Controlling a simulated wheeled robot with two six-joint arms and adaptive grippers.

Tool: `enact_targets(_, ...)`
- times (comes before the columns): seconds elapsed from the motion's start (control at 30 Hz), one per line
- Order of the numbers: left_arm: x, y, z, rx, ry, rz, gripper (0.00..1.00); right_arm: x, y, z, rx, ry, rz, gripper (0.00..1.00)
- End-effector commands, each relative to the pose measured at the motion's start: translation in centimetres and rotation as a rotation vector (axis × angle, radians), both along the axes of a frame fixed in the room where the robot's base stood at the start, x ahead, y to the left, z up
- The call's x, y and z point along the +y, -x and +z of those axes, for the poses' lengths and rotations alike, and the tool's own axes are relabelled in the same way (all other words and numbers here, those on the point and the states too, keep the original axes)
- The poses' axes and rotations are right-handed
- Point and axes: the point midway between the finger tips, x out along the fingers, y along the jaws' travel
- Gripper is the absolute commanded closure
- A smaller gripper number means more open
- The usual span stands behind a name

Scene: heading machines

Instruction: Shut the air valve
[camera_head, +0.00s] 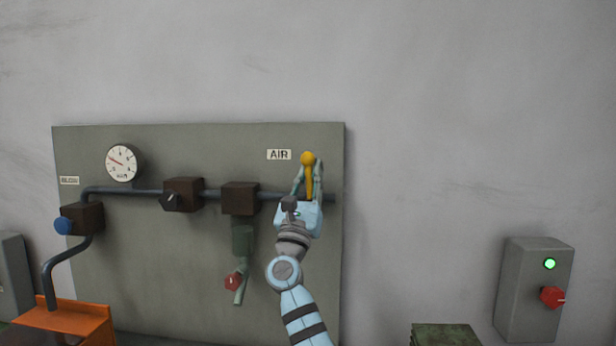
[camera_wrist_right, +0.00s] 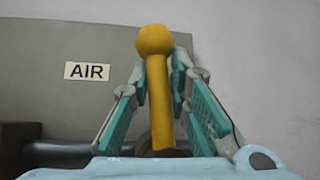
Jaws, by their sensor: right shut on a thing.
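The air valve's yellow lever (camera_head: 308,160) stands upright at the right end of the pipe, beside the AIR label (camera_head: 279,155). It has a round knob on top. My right gripper (camera_head: 308,178) is around the lever below the knob and shut on it. In the right wrist view the yellow lever (camera_wrist_right: 160,95) runs up between the two teal-padded fingers of my right gripper (camera_wrist_right: 160,85), and the knob sticks out above them. The AIR label (camera_wrist_right: 87,71) shows to the left there. The valve body is mostly hidden behind my gripper. My left gripper is not in view.
The grey panel (camera_head: 140,285) carries a gauge (camera_head: 121,163), a dark pipe (camera_head: 140,190), brown blocks, a blue knob (camera_head: 63,225) and a red knob (camera_head: 233,281). A grey box (camera_head: 525,290) with a green light and red switch hangs at right. The wall between is bare.

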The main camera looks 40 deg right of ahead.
Motion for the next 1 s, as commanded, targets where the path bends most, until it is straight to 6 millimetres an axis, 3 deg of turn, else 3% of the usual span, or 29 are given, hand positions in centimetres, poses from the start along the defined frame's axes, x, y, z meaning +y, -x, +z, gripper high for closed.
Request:
enact_targets(0.7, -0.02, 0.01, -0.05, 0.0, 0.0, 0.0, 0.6, -0.09, -0.03, -0.33, 0.004, -0.002, -0.004, 1.0)
enact_targets(0.73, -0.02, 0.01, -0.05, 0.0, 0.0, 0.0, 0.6, -0.08, -0.02, -0.33, 0.004, -0.002, -0.004, 0.82)
enact_targets(0.83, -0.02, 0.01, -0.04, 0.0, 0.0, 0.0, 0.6, -0.07, -0.03, -0.27, 0.003, -0.002, -0.003, 0.66)
enact_targets(1.0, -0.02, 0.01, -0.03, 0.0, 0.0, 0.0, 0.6, 0.06, -0.11, -0.19, 0.002, -0.001, 0.0, 0.65)
